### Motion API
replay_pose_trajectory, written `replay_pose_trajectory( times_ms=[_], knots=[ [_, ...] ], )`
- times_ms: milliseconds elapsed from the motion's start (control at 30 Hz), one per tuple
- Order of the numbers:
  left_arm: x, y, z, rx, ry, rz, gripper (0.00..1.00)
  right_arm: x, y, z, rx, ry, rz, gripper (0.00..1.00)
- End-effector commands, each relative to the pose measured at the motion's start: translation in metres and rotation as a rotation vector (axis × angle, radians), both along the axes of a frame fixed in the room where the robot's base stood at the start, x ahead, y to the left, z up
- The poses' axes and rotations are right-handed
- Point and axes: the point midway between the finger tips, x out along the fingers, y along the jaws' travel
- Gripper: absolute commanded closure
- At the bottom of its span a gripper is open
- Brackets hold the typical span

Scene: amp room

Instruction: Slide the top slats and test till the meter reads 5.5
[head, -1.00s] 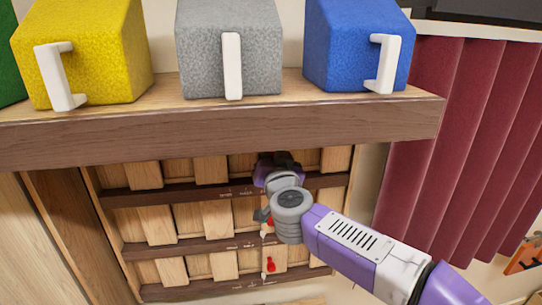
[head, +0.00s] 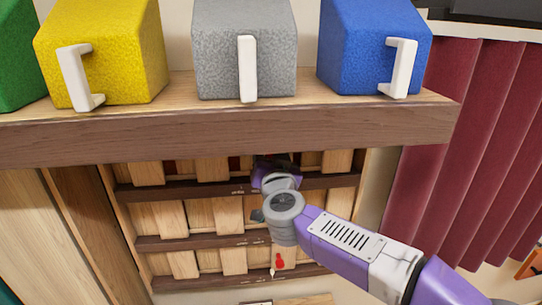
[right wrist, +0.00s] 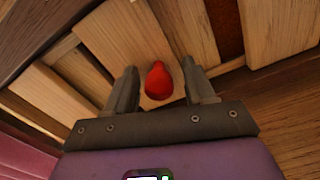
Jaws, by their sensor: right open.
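Wooden slats (head: 212,169) stand in rows between dark horizontal rails (head: 205,190) on a panel under the shelf. My right gripper (head: 277,163) is at the top row, its fingers partly hidden in shadow under the shelf. In the right wrist view the gripper (right wrist: 159,72) is open, with one finger on each side of a red knob (right wrist: 158,83) on a pale slat (right wrist: 135,38). I cannot tell whether either finger touches the knob. Another red knob (head: 279,261) shows on the bottom row. No meter reading can be made out. My left gripper is not in view.
The thick wooden shelf (head: 230,135) overhangs the panel. Yellow (head: 120,55), grey (head: 215,55) and blue (head: 350,50) blocks with white handles stand on it. A red curtain (head: 450,150) hangs at the right.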

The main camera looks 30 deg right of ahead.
Motion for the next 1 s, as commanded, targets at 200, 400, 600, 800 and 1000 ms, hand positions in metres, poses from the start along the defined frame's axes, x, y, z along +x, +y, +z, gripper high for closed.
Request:
replay_pose_trajectory(
  times_ms=[200,400,600,800,1000],
  knots=[
    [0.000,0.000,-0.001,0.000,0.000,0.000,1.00,-0.016,0.006,0.001,-0.001,-0.002,0.001,0.46],
    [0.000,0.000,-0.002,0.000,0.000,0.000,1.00,-0.049,0.017,0.000,-0.002,-0.002,0.001,0.46],
    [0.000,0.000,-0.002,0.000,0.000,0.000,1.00,-0.069,0.024,0.000,0.000,0.000,0.000,0.46],
    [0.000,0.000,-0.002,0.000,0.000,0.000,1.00,-0.072,0.026,0.000,-0.001,0.001,-0.001,0.46],
    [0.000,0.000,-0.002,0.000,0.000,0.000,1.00,-0.071,0.026,0.000,-0.001,0.000,0.000,0.46]
  ],
)
